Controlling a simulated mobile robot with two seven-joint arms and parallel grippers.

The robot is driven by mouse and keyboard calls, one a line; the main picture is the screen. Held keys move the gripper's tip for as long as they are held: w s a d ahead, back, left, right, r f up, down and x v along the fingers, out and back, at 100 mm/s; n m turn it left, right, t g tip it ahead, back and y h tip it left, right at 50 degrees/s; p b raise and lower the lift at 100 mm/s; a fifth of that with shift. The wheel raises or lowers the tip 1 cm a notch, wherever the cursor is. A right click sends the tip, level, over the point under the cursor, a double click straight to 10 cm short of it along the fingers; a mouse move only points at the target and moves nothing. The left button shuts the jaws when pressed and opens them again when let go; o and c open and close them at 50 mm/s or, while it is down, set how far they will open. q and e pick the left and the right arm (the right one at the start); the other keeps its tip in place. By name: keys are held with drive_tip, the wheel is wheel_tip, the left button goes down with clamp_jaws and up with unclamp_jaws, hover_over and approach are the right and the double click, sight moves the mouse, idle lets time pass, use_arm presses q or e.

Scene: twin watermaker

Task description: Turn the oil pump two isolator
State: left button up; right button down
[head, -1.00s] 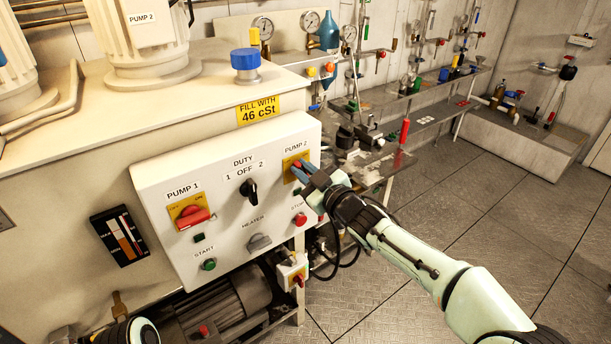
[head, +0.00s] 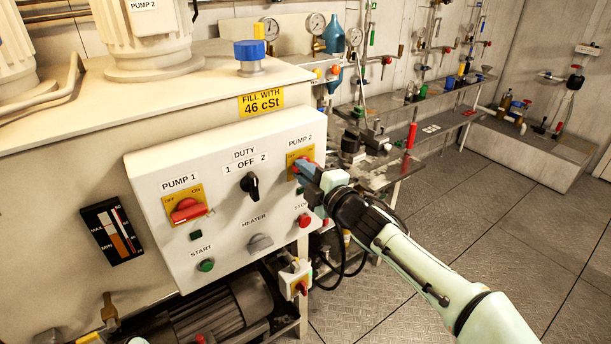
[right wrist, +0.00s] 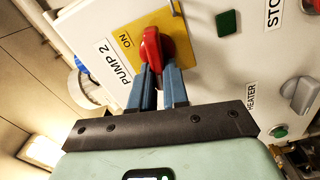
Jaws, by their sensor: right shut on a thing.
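The pump 2 isolator is a red handle on a yellow plate (head: 293,155) at the upper right of the white control panel (head: 150,170). My right gripper (head: 303,168) is at this handle and covers most of it in the head view. In the right wrist view the red handle (right wrist: 152,45) stands between the two blue fingers (right wrist: 160,80), which are shut on it. The word ON shows on the plate beside the handle; the rest of the plate's lettering is hidden there. My left gripper is not in view.
The pump 1 isolator (head: 188,210), black duty switch (head: 250,185), heater knob (head: 260,242), green start button (head: 206,265) and red stop button (head: 304,220) share the panel. A bench with fittings (head: 385,170) stands behind my right arm. Open floor lies at right.

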drive_tip(key=shift+f+n+b, duration=0.2)
drive_tip(key=shift+n+b, duration=0.25)
drive_tip(key=shift+n, duration=0.65)
drive_tip(key=c, duration=1.1)
unclamp_jaws()
drive_tip(key=shift+s, duration=0.1)
drive_tip(key=b+v, duration=0.1)
drive_tip(key=v, duration=1.2)
drive_tip(key=shift+s+d+b, duration=0.1)
drive_tip(key=shift+d+b, duration=0.05)
drive_tip(key=shift+b, duration=0.25)
